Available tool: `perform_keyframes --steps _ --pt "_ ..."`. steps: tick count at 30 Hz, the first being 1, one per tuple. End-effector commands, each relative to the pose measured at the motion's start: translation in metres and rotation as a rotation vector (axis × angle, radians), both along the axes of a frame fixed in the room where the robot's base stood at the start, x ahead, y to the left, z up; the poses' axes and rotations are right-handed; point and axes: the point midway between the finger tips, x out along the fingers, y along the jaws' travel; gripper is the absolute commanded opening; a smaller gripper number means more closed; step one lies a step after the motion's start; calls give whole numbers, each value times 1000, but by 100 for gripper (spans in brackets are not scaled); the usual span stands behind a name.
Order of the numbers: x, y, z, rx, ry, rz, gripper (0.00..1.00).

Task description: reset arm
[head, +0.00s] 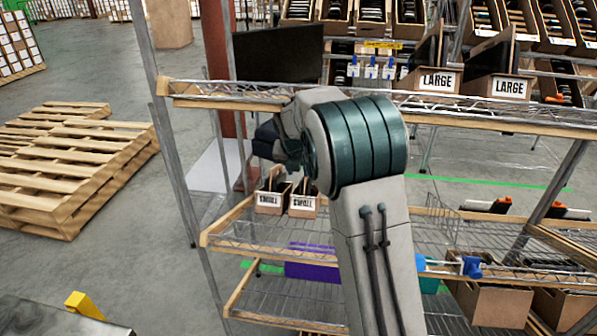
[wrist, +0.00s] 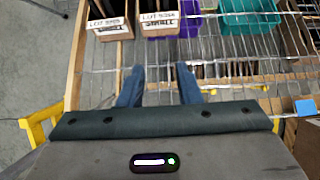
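My arm (head: 360,150) is bent over the wire shelf rack in the head view, with its wrist end pointing left. My gripper (wrist: 158,86) shows in the wrist view with its two blue fingers apart. Only wire shelf shows between them, so it is open and empty. Its fingertips are hard to make out in the head view. Two small cartons labelled SMALL, a left one (head: 270,202) and a right one (head: 303,204), stand on the middle shelf below the wrist. They also show beyond the fingers in the wrist view, apart from them.
The upper shelf's wooden edge (head: 480,117) runs behind my arm. Cartons labelled LARGE (head: 437,80) stand on it. A purple bin (head: 312,270) lies lower in the rack. A teal bin (wrist: 248,15) shows in the wrist view. Wooden pallets (head: 70,170) lie on the left floor.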

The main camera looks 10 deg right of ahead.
Motion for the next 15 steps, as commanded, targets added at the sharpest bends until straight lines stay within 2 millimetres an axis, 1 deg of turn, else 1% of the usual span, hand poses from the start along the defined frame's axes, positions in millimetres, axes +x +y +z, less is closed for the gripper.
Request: perform_keyframes --steps 5,8,11,15 --pt "-1 -1 1 4 -1 -9 31" --pt "-10 -3 7 37 -6 -74 31" --pt "-28 -8 18 104 -16 -210 31" --pt "-63 -14 33 225 -28 -464 31"
